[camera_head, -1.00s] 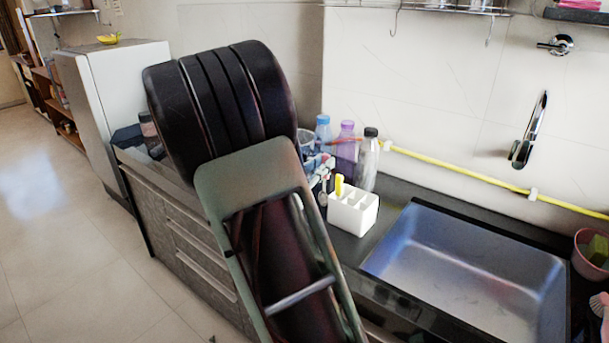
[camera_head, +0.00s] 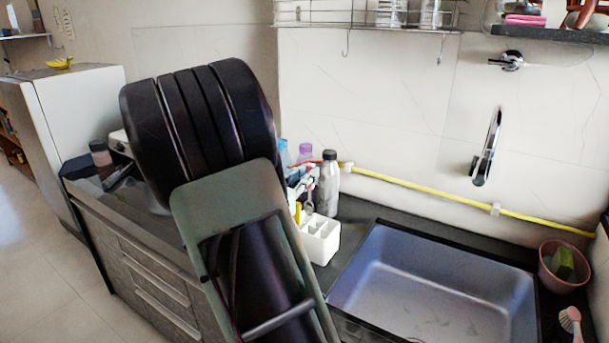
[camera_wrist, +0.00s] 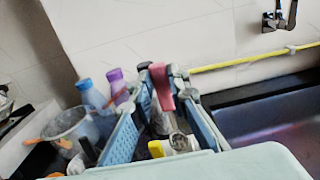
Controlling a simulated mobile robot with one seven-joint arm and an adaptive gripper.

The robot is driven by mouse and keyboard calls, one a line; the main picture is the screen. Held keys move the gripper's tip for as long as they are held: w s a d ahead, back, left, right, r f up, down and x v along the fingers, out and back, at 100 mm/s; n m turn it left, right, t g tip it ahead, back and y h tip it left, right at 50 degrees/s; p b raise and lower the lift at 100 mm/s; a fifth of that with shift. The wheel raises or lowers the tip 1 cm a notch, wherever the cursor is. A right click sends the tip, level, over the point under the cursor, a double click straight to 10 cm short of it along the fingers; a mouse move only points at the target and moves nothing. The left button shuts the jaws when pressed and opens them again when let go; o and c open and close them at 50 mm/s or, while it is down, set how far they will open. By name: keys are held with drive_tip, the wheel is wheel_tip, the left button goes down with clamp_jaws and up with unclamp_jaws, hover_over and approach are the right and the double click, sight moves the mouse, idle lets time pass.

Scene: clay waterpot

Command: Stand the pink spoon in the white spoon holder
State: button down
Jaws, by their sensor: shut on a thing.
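My gripper (camera_wrist: 163,84) is shut on the pink spoon. In the wrist view the spoon's pink handle (camera_wrist: 162,88) stands between the two blue-grey fingers, and a round metal end shows below it. In the head view my arm covers much of the gripper; a finger and the spoon's grey metal end (camera_head: 308,207) show just behind and above the white spoon holder (camera_head: 320,246). The holder stands on the counter left of the sink, with open compartments and a yellow thing (camera_head: 298,213) at its back left. I cannot tell whether the spoon touches the holder.
A dark-capped grey bottle (camera_head: 328,185) stands close behind the holder, with blue and purple bottles beside it. The sink (camera_head: 435,285) is to the right. A pink bowl with a sponge (camera_head: 563,265) is at the far right. A clear cup (camera_wrist: 72,128) is at left in the wrist view.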

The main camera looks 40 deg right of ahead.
drive_tip(key=shift+f+b, duration=4.05)
drive_tip(key=shift+f, duration=1.35)
drive_tip(key=c, duration=1.8)
unclamp_jaws()
drive_tip(key=shift+o, duration=0.2)
approach(309, 207)
drive_tip(key=v, duration=0.4)
